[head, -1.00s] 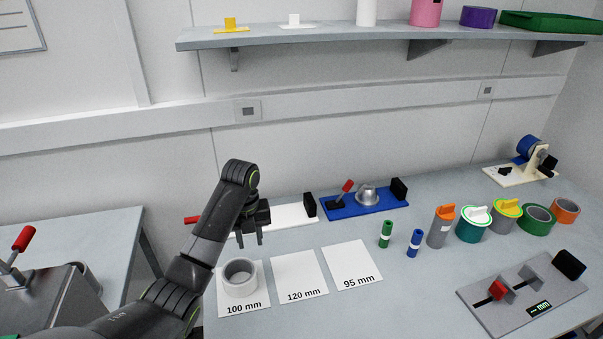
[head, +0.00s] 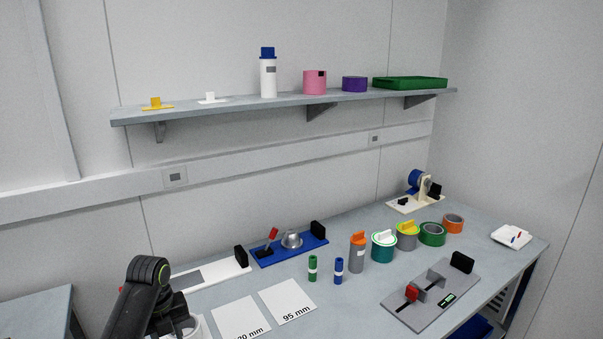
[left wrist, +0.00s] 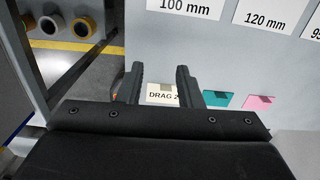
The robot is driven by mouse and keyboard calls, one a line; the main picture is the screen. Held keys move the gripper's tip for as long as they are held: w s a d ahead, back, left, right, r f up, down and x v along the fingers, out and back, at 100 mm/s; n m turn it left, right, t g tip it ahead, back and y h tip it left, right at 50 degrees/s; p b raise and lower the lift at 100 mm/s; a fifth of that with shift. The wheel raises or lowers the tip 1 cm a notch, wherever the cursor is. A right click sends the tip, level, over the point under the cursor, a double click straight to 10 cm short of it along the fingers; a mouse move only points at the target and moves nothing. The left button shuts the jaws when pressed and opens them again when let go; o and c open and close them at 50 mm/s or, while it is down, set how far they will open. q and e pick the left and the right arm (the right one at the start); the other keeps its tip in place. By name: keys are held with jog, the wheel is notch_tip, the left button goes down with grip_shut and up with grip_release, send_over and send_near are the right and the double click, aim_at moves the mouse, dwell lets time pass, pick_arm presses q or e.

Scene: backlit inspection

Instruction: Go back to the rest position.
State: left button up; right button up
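My left arm (head: 146,290) is folded at the lower left of the head view. Its gripper is not clearly visible there. In the left wrist view my left gripper (left wrist: 161,82) has its two fingers apart with nothing held between them. A "DRAG 2" label (left wrist: 162,96) shows beyond the fingers, partly covered. The 100 mm card (left wrist: 185,6) is at the top of that view. In the head view a pale ring (head: 185,326) shows partly behind my arm. My right gripper is in neither view.
The bench holds a 95 mm card (head: 288,300), a green marker (head: 312,268), a blue marker (head: 338,270), several round containers and a grey gauge board (head: 420,312). A shelf (head: 225,107) runs along the wall above.

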pick_arm(q)
jog(key=s+f+n+t, duration=0.1)
jog(key=s+f+n, duration=0.4)
jog(key=s+n, duration=0.25)
jog(key=s+f+n+t, duration=0.1)
jog(key=s+f+n, duration=0.55)
jog(key=s, duration=0.25)
jog(key=s+r+n+t+y, duration=0.1)
jog(key=s+r+n, duration=0.1)
jog(key=s+n, duration=0.65)
jog(key=s+r+n+t+y, duration=0.1)
jog(key=s+r+n, duration=0.1)
jog(key=s+n, duration=0.6)
notch_tip(320, 180, down, 25)
jog(key=s+a+g, duration=0.2)
jog(key=s+d+f+h+b, duration=0.1)
jog(key=s+f, duration=1.3)
jog(key=f, duration=0.2)
jog(key=shift+s+d+m+g, duration=0.25)
jog(key=shift+s+m+g, duration=0.05)
jog(key=shift+m+g, duration=0.1)
